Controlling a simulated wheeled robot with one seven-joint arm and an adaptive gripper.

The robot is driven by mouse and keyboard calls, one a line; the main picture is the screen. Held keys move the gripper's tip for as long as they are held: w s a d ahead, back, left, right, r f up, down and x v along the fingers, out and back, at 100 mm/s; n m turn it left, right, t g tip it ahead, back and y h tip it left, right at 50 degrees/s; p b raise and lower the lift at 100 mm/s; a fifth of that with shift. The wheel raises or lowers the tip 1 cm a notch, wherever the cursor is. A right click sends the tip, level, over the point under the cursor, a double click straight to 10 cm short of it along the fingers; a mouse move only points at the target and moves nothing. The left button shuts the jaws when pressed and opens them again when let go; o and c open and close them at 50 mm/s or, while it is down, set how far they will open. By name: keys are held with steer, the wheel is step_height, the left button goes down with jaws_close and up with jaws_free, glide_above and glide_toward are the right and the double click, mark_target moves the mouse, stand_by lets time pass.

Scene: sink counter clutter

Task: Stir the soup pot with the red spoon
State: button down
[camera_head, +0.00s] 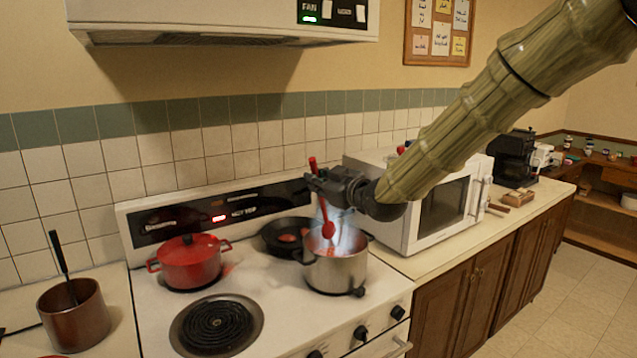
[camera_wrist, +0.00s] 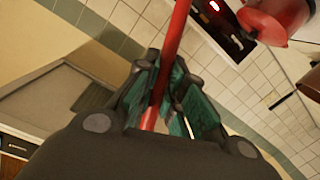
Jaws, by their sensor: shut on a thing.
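The soup pot (camera_head: 338,272) is a silver metal pot on the right front burner of the white stove, with steam or a pale glow at its opening. My gripper (camera_head: 318,180) is above the pot and shut on the red spoon (camera_head: 328,229). The spoon is tilted slightly, its handle top rising above my gripper and its lower end at the pot's opening. Whether the spoon's tip touches the soup is hard to tell. In the wrist view, the red handle (camera_wrist: 175,35) passes between my gripper's fingers (camera_wrist: 165,95).
A lidded red pot (camera_head: 190,262) stands on the left back burner. A black pan (camera_head: 285,236) with reddish food sits behind the soup pot. The front left burner (camera_head: 216,325) is bare. A white microwave (camera_head: 425,205) stands close on the right. A brown pot (camera_head: 75,318) is at far left.

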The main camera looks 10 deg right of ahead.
stand_by(0.4)
steer(key=shift+r+p, duration=1.4)
steer(key=shift+r, duration=1.1)
